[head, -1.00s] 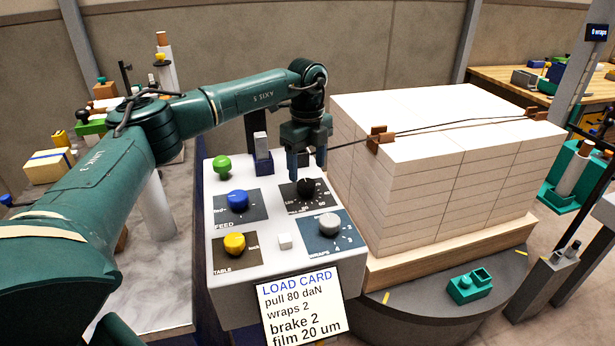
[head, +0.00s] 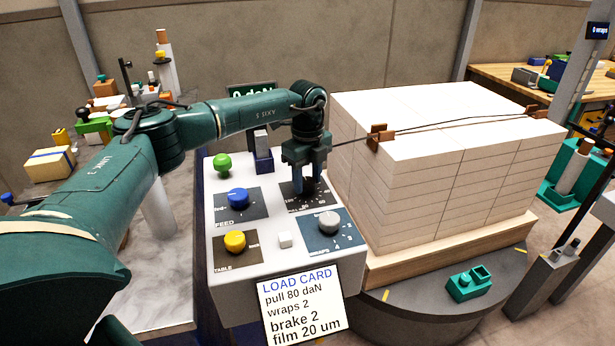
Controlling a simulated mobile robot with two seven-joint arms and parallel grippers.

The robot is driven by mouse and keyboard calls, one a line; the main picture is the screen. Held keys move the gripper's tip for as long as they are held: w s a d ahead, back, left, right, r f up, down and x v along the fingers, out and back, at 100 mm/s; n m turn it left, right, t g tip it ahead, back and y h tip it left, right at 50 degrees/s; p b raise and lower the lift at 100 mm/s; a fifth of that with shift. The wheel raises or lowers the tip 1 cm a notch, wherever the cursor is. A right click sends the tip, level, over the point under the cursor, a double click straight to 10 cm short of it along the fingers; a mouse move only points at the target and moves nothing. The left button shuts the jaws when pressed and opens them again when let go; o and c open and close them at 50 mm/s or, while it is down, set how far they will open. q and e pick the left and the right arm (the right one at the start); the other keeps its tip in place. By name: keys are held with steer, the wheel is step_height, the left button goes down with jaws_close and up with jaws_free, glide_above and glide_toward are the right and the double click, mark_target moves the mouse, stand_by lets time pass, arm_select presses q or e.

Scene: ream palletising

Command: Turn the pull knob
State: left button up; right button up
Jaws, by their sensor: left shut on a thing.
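The pull knob is the black knob at the upper right of the white control panel (head: 218,262). My left gripper (head: 308,187) points down over its dark dial plate (head: 296,208) and is shut on it. The fingers hide nearly all of the knob and part of the scale, so its pointer setting cannot be read. The load card (head: 301,308) on the panel's front reads pull 80 daN, wraps 2, brake 2, film 20 um. My right gripper is not in view.
Close by on the panel are a blue feed knob (head: 237,198), yellow table knob (head: 235,241), grey wraps knob (head: 328,222), green button (head: 222,163) and small white button (head: 285,240). The pallet stack (head: 440,180) stands just right of the gripper.

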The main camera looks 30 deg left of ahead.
arm_select(q)
steer(key=c, duration=0.4)
steer(key=shift+o, duration=0.2)
